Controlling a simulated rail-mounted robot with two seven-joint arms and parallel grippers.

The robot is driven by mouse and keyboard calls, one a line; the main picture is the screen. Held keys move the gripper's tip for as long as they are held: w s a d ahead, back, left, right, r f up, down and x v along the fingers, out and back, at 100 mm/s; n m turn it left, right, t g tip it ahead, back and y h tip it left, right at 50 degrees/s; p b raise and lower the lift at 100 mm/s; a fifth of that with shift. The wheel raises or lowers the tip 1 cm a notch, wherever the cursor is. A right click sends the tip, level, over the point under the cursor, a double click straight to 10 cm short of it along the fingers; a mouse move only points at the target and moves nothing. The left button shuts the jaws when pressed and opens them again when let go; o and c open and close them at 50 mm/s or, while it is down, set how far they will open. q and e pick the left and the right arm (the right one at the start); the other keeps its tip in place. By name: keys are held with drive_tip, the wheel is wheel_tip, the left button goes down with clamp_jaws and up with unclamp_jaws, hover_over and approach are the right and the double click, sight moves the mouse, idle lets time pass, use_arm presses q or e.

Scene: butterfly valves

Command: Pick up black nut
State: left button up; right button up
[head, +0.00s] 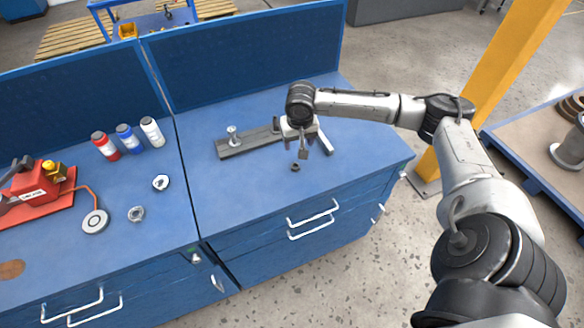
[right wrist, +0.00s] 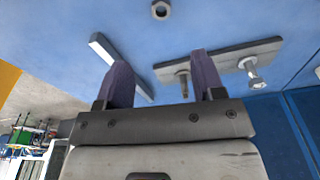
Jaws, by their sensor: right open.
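The black nut (head: 295,168) lies on the blue workbench near its front edge, left of and in front of my right gripper in the head view. In the right wrist view a nut (right wrist: 160,10) shows at the top edge, beyond the fingertips and between their lines. My right gripper (head: 303,152) points down over the bench. Its two dark fingers (right wrist: 160,68) are apart with nothing between them. The nut is clear of the fingers. My left gripper is not in view.
A grey bar fixture (head: 232,147) with an upright bolt lies behind the gripper. A pale bar (head: 325,145) lies just right of it. Bottles (head: 125,138), metal rings (head: 136,214) and a red device (head: 38,192) stand on the left bench. Blue panels (head: 245,55) back the benches.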

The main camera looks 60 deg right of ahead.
drive_tip(key=b, duration=0.1)
hover_over(296, 168)
drive_tip(key=a, duration=0.1)
drive_tip(key=shift+m, duration=0.3)
drive_tip(key=f, duration=0.8)
drive_tip(key=shift+s+f, duration=0.35)
drive_tip(key=shift+s, duration=0.05)
drive_tip(key=f, duration=0.3)
drive_tip(key=f+b, duration=0.1)
drive_tip(key=shift+w+d+f, duration=0.15)
drive_tip(key=shift+w+f, duration=0.05)
drive_tip(key=shift+w, duration=0.1)
drive_tip(key=shift+d+f, duration=0.1)
drive_tip(key=shift+f, duration=0.25)
drive_tip(key=shift+c, duration=0.3)
drive_tip(key=c, duration=0.9)
